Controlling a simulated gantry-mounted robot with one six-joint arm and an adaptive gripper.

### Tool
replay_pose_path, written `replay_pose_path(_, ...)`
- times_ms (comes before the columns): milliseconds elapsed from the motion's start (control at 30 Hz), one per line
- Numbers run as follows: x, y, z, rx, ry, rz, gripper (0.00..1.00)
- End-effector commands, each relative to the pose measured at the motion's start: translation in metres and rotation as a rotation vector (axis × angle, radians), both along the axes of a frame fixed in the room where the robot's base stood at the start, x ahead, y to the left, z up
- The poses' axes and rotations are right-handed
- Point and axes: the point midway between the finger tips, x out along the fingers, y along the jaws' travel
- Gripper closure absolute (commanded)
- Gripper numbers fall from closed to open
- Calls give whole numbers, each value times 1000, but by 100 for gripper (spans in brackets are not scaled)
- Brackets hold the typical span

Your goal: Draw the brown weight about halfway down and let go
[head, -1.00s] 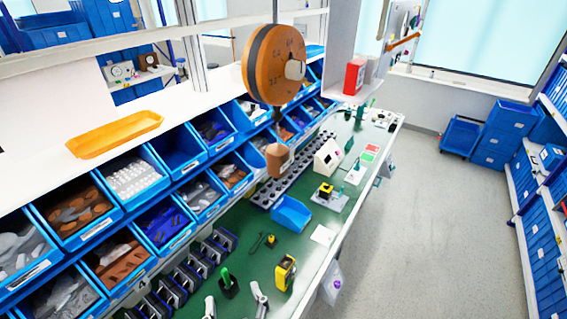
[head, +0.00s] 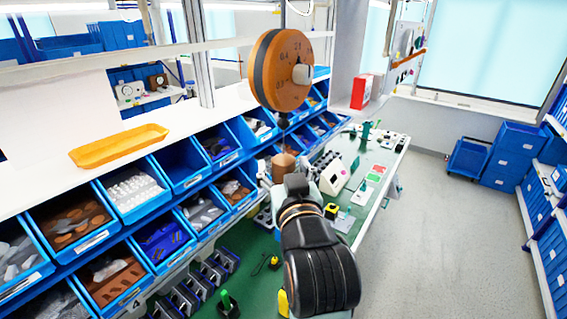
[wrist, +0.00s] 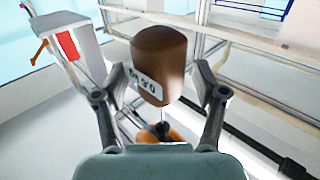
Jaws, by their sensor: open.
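The brown weight (head: 284,166) hangs below the orange and black wheel (head: 282,70) in the head view. In the wrist view the brown weight (wrist: 158,62), with a white label, is between the two fingers of my gripper (wrist: 157,80). The fingers are spread, with a visible gap on each side of the weight. In the head view my gripper (head: 284,175) is at the weight, its wrist reaching up from below. A thin cord runs from the weight toward the partly hidden wheel in the wrist view.
Blue parts bins (head: 137,189) line the rack on the left, with an orange tray (head: 120,146) above them. The green bench (head: 262,250) below holds several small devices. A white cabinet with a red box (head: 361,91) is right of the wheel.

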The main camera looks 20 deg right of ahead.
Motion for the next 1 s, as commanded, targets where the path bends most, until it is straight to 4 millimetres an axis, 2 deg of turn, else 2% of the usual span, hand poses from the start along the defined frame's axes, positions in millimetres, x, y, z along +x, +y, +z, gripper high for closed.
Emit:
replay_pose_path(100,7,-1,0,0,0,0,29)
replay_pose_path(333,7,-1,-1,0,0,0,31)
replay_pose_path(733,7,-1,-1,0,0,0,97)
replay_pose_path(767,7,-1,-1,0,0,0,100)
replay_pose_path(1000,7,-1,-7,0,1,0,100)
